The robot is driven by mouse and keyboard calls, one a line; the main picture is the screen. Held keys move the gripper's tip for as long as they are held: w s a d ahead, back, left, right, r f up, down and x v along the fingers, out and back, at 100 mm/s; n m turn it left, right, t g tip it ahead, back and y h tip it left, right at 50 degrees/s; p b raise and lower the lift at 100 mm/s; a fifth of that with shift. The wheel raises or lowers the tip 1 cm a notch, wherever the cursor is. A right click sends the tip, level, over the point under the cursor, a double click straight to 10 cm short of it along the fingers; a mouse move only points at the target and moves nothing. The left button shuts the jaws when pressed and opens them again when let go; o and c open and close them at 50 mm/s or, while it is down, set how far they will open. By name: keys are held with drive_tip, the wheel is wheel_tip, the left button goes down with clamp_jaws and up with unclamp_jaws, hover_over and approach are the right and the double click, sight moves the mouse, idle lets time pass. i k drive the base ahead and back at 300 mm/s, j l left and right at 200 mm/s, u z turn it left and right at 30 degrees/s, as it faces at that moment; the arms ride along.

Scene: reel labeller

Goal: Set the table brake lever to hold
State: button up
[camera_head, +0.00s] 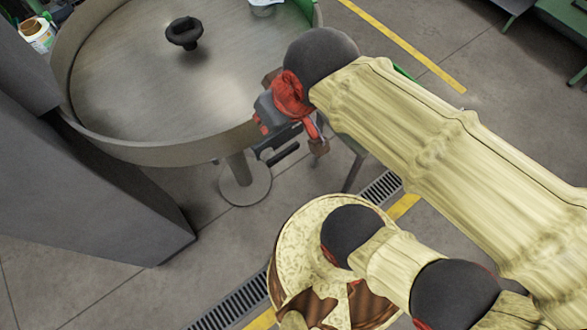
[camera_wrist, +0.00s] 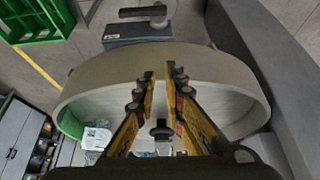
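The brake lever (camera_wrist: 142,12) is a dark bar on a round pivot atop a grey box (camera_wrist: 125,31), outside the rim of the round metal table (camera_wrist: 85,80). In the wrist view the bar lies sideways, pointing left from its pivot. In the head view a dark bar, likely this lever (camera_head: 283,154), shows beside the rim below my wrist. My gripper (camera_wrist: 160,70) has its two fingers apart with nothing between them. Its tips overlap the rim in the wrist view, short of the lever. In the head view my wrist hides much of this area; contact cannot be judged.
A black knob (camera_head: 184,32) stands on the table (camera_head: 120,60). A white label or bag (camera_wrist: 96,138) lies near the rim. A grey column (camera_head: 80,200) stands at left. A green crate (camera_wrist: 35,20) is on the floor.

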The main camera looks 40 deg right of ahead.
sight(267, 155)
drive_tip(key=k+j, duration=0.25)
drive_tip(key=k, duration=0.2)
drive_tip(key=k+j, duration=0.25)
drive_tip(key=k, duration=0.2)
drive_tip(key=k+j+z, duration=0.1)
drive_tip(key=k+j, duration=0.15)
drive_tip(key=k, duration=0.2)
